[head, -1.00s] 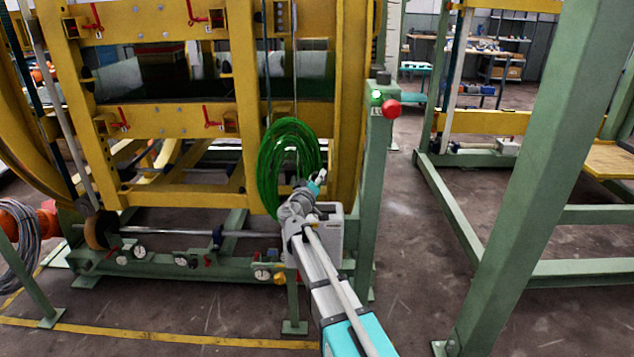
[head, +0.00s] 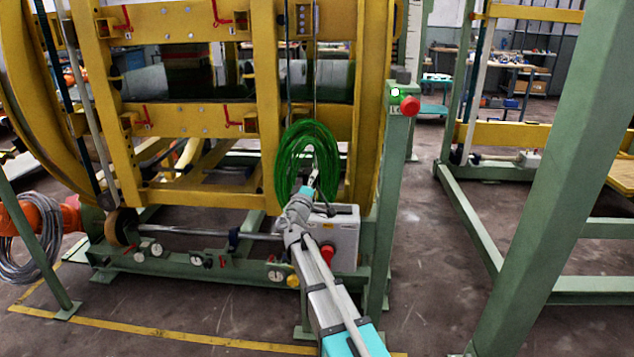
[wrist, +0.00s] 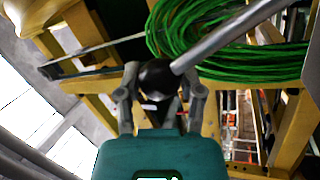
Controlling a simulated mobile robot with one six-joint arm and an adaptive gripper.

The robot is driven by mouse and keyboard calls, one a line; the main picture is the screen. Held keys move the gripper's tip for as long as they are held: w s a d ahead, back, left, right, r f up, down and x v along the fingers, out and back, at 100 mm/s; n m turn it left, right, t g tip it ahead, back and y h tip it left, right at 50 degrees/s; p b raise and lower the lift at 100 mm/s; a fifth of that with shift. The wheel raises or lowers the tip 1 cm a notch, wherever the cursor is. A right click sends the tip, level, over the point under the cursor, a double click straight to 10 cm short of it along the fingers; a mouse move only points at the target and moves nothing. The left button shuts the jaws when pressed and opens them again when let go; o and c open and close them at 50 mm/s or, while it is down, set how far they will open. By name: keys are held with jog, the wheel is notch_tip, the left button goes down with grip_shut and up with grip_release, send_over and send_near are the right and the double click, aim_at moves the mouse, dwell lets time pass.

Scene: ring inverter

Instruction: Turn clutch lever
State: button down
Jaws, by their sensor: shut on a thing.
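The clutch lever shows in the wrist view as a black ball knob (wrist: 158,76) on a grey metal rod (wrist: 232,34) that runs to the upper right. My gripper (wrist: 158,92) has its two fingers closed around the knob, one on each side. In the head view my gripper (head: 309,184) is in front of the green hose coil, above the grey box (head: 335,235) on the machine's frame. The lever is too small and too covered by my gripper to make out clearly in the head view.
A green hose coil (head: 291,165) hangs close behind my gripper and also fills the top of the wrist view (wrist: 245,60). A green post with a red button (head: 410,106) stands just right. A large green beam (head: 545,170) rises at right. Floor between is clear.

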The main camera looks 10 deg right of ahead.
jog(key=shift+s, duration=0.1)
jog(key=shift+c, duration=1.1)
grip_release()
